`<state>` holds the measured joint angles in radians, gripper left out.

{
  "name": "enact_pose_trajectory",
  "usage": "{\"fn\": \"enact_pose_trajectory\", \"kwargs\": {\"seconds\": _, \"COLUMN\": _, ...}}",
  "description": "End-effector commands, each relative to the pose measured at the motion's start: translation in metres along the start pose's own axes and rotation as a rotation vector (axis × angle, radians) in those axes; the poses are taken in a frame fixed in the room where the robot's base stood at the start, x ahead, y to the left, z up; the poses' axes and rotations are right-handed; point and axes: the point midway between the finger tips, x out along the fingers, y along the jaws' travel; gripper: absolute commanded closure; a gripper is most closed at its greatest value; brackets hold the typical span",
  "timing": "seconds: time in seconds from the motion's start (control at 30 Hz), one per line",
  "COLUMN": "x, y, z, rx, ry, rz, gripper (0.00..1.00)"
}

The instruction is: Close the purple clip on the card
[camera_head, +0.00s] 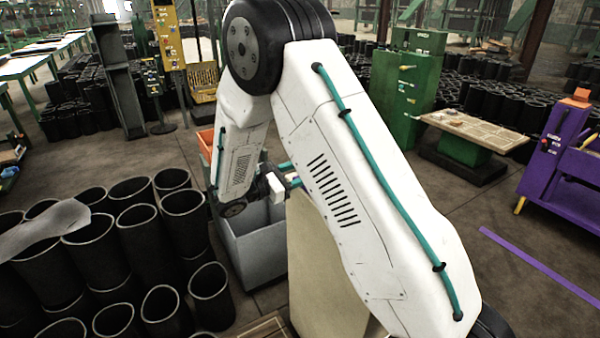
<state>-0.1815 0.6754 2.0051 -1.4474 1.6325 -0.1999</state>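No purple clip and no card can be made out; my own arm covers the middle of the view. My gripper (283,184) is at the far end of the arm, small and partly behind the white forearm link. A small white block-like part shows at it, and I cannot tell whether that is held or part of the gripper. Whether the fingers are open or shut cannot be seen. The gripper appears above or near a grey bin (258,250) and a cream-coloured box-like stand (318,285), whose top is largely hidden by the arm.
Many black rubber sleeves (145,240) stand upright at the left, with a grey sheet-like piece (45,230) over some. A green cabinet (405,90) and a low table (475,132) stand behind. A purple machine (560,165) is at right.

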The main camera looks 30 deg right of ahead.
Motion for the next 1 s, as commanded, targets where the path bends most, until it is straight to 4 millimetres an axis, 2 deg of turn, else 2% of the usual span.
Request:
{"fn": "enact_pose_trajectory", "kwargs": {"seconds": 0.1, "x": 0.0077, "y": -0.0004, "z": 0.0001, "rx": 0.0, "ry": 0.0, "rz": -0.001, "gripper": 0.54}}
{"fn": "enact_pose_trajectory", "kwargs": {"seconds": 0.37, "x": 0.0093, "y": -0.0004, "z": 0.0001, "rx": 0.0, "ry": 0.0, "rz": -0.001, "gripper": 0.54}}
{"fn": "enact_pose_trajectory", "kwargs": {"seconds": 0.53, "x": 0.009, "y": -0.0004, "z": 0.0, "rx": 0.0, "ry": 0.0, "rz": -0.001, "gripper": 0.98}}
{"fn": "enact_pose_trajectory", "kwargs": {"seconds": 1.0, "x": 0.0118, "y": 0.0009, "z": 0.0047, "rx": 0.008, "ry": 0.082, "rz": -0.022, "gripper": 0.98}}
